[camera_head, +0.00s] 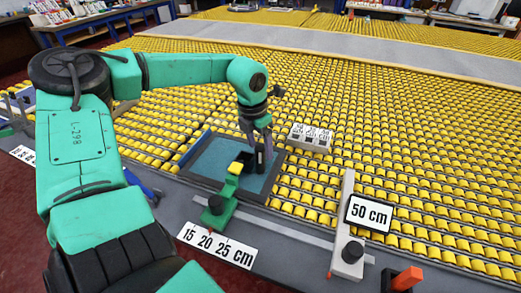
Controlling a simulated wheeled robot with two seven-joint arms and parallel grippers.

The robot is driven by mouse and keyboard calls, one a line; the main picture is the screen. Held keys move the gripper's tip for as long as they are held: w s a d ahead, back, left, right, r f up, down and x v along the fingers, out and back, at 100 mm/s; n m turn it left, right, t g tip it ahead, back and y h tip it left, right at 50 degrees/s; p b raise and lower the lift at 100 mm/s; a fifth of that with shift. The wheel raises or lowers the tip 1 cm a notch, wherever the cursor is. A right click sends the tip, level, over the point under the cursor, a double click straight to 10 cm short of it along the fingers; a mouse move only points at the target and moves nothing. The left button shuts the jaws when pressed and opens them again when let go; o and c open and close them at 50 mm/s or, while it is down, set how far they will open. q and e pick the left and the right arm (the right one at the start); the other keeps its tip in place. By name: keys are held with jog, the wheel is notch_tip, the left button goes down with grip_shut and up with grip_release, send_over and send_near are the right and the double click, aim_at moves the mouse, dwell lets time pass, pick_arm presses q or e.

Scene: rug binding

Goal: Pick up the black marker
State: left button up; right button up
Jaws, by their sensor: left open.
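My left gripper (260,150) reaches down over a blue tray (208,158) with a dark rim. It points downward and its jaws are open. A small dark upright thing (260,160), which looks like the black marker, stands in the tray at the fingertips. The fingers partly cover it, and I cannot tell whether they touch it. A yellow and black block (240,164) is just left of it. My right gripper is not in view.
A green clamp (219,206) stands at the tray's front edge, near a "15 20 25 cm" label (217,245). A grey block (310,137) sits behind the tray. Yellow rollers (400,130) fill the table.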

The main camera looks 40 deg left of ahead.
pick_arm(q)
jog(key=shift+w+f, duration=0.15)
jog(key=shift+f, duration=0.65)
grip_shut()
jog(key=shift+r, duration=0.1)
